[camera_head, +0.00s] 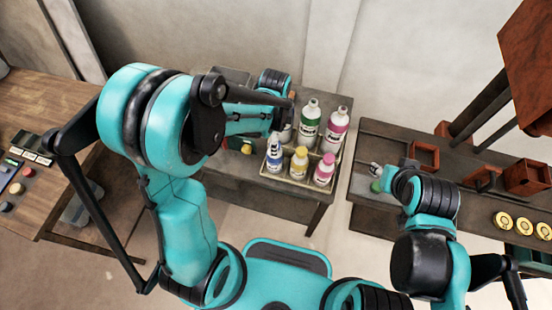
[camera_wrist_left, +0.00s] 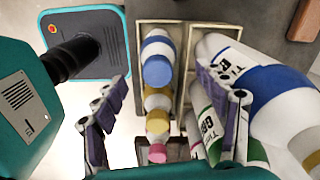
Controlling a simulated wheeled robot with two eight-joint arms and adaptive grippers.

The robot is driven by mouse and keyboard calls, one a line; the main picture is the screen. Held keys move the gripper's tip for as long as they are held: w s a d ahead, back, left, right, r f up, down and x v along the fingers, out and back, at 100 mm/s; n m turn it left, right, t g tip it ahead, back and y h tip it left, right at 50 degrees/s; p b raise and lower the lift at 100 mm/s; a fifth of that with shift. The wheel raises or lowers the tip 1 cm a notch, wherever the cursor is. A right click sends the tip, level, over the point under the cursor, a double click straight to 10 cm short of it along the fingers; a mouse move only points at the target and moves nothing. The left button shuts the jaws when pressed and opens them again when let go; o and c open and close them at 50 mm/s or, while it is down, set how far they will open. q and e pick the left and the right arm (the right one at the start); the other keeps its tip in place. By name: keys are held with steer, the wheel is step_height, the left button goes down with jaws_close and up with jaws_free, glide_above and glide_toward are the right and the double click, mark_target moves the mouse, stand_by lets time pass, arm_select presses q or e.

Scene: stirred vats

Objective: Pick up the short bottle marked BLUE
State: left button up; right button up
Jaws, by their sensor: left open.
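The short blue bottle (camera_head: 274,158) stands at the left end of the front row in a divided crate (camera_head: 290,181). In the left wrist view the short blue bottle (camera_wrist_left: 157,62) shows its blue cap from above. My left gripper (camera_head: 282,118) is above the crate's left end, partly hidden by its own arm. In the left wrist view its fingers (camera_wrist_left: 165,102) are spread and empty, in line with the short row and apart from the blue bottle. My right gripper (camera_head: 378,175) is small and unclear over the right table.
Short yellow (camera_head: 299,163) and pink (camera_head: 324,171) bottles share the front row. Tall green (camera_head: 310,122) and magenta (camera_head: 335,130) bottles stand behind. The right table holds wooden boxes (camera_head: 525,178) and yellow discs (camera_head: 522,226).

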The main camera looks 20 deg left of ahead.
arm_select(q)
steer(key=b, duration=0.2)
glide_above(275, 166)
steer(key=w, duration=0.3)
steer(key=f, duration=0.6)
steer(key=shift+a, duration=0.3)
steer(key=shift+r, duration=0.1)
jaws_close()
